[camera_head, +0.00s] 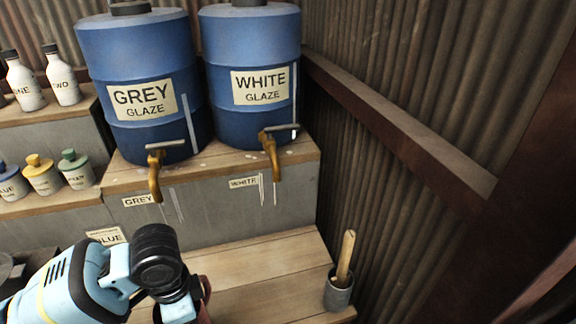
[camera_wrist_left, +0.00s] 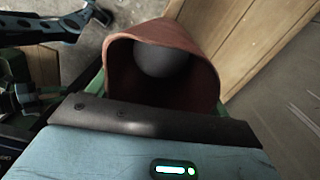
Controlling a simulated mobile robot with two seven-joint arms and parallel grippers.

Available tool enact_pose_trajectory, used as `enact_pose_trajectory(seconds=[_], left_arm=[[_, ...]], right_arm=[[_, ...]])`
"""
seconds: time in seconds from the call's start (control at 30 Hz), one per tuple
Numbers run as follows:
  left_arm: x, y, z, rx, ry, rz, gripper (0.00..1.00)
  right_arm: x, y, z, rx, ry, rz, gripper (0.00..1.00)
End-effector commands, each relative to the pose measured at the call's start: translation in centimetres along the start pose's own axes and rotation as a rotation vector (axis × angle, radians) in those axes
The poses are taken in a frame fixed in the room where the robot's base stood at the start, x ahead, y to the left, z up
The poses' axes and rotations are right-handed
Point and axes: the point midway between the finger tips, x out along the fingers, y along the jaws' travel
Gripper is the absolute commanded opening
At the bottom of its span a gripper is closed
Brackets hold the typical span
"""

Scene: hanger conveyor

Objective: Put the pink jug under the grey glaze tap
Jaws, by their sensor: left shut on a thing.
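The pink jug (camera_wrist_left: 122,75) fills the middle of the left wrist view, its wide mouth facing the camera and a dark rounded shape inside. My left gripper (camera_wrist_left: 155,112) is shut on the jug. In the head view my left wrist hides most of the jug; only a reddish sliver (camera_head: 206,289) shows at its right, above the lower wooden shelf. The grey glaze tap (camera_head: 155,178) is a brass spout on the left blue barrel (camera_head: 143,75), above and beyond my wrist. My right gripper is not in view.
The white glaze barrel (camera_head: 250,50) and its tap (camera_head: 272,158) stand to the right. A grey pot with a wooden handle (camera_head: 340,292) stands at the shelf's right end. The lower shelf (camera_head: 265,265) is bare between. Bottles (camera_head: 63,82) and small jars (camera_head: 76,170) stand at left.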

Motion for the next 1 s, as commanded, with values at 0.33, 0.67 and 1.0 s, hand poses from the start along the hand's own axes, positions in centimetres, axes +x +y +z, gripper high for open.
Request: enact_pose_trajectory(seconds=[0.33,0.67,1.0], left_arm=[[-4.0,-2.1,0.2,-0.565,0.003,-0.003,0.47],[-7.0,-3.2,0.5,-0.991,0.005,0.001,0.47],[-7.6,-3.4,0.6,-1.094,0.003,0.004,0.47]], right_arm=[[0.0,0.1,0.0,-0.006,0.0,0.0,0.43],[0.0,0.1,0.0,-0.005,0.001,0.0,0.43],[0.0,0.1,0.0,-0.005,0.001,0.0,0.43]])
